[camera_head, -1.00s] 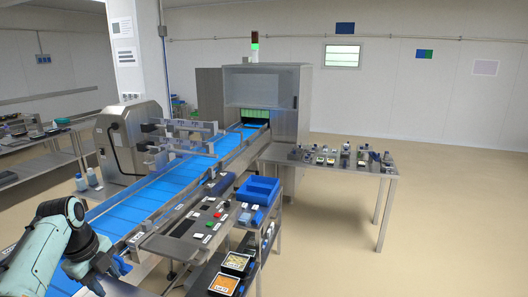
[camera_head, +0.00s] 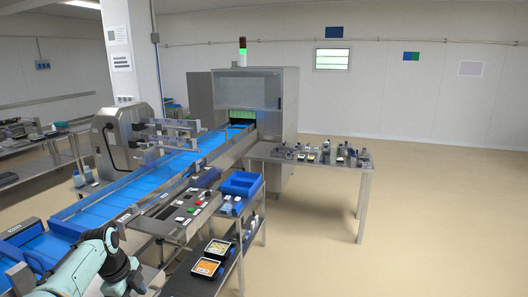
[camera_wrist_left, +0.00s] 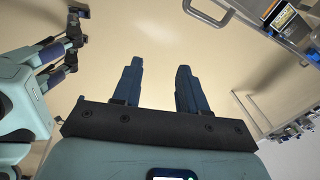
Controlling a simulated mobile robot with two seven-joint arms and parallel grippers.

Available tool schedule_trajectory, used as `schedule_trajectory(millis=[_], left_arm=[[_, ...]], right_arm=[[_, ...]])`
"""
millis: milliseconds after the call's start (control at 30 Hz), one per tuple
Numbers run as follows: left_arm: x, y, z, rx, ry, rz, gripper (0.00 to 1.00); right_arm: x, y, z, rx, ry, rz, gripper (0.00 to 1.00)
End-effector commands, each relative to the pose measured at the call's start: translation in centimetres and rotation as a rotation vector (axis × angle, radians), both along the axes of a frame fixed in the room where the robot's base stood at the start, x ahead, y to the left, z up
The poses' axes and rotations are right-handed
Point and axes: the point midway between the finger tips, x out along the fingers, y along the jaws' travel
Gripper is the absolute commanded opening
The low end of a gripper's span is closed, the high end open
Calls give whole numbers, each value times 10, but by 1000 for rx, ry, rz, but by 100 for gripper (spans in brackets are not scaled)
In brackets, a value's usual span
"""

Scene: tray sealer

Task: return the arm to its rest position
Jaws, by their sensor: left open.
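My left arm comes in at the lower left of the head view, its teal links and dark wrist beside the near end of the blue conveyor (camera_head: 105,206). The fingertips cannot be made out there. In the left wrist view my left gripper (camera_wrist_left: 158,75) has two dark blue fingers standing apart with nothing between them, over bare beige floor (camera_wrist_left: 160,30). My right gripper cannot be made out in either view.
A control panel (camera_head: 168,222) and a cart with a blue bin (camera_head: 241,184) and food trays (camera_head: 206,267) stand right of the conveyor. A steel table (camera_head: 270,152) with small items is further back. Open floor (camera_head: 440,230) lies to the right.

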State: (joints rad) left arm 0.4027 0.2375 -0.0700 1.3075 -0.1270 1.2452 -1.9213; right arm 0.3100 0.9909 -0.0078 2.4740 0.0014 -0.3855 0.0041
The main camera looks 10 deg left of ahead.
Motion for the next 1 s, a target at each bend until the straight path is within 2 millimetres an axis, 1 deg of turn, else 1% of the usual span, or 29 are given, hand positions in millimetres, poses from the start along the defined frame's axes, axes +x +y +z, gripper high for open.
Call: schedule_trajectory(millis=[33,67,100,167,200,267,300,367,400,467,500,567,600,667,700,800,833,900,1000], left_arm=[[11,-13,-39,-35,24,65,42],[16,-22,-60,-55,33,113,42],[22,-33,-88,-81,44,179,42],[27,-53,-129,-119,62,280,42],[27,-68,-156,-144,77,348,42],[24,-91,-197,-181,102,455,42],[19,-107,-222,-205,121,529,42],[7,-133,-260,-241,153,644,42],[-3,-151,-283,-263,176,723,42],[-22,-178,-315,-292,213,846,42],[-37,-196,-335,-309,239,931,42],[-64,-223,-360,-330,280,1064,42],[-83,-240,-375,-342,310,1152,42],[-112,-263,-391,-353,347,1279,42],[-131,-276,-399,-357,372,1361,42],[-172,-301,-410,-359,420,1533,42],[-181,-307,-412,-360,429,1573,42],[-198,-315,-413,-359,444,1649,42],[-209,-321,-414,-358,455,1707,42]], right_arm=[[2,1,1,1,-4,3,42],[2,1,1,2,-4,3,42],[3,2,2,2,-5,5,42],[3,2,2,3,-5,6,42],[3,2,2,3,-5,6,42],[3,2,2,2,-5,5,42],[3,2,1,2,-4,4,42],[2,1,1,1,-4,3,42],[2,1,1,1,-4,3,42],[2,1,1,2,-3,3,42],[2,1,1,2,-3,3,42],[2,1,1,2,-3,3,42],[2,1,1,1,-4,3,42],[2,1,1,2,-4,4,42],[2,1,1,2,-4,4,42],[2,1,1,2,-4,4,42],[2,1,1,2,-4,4,42],[2,1,1,1,-4,3,42],[2,1,1,1,-4,3,42]])
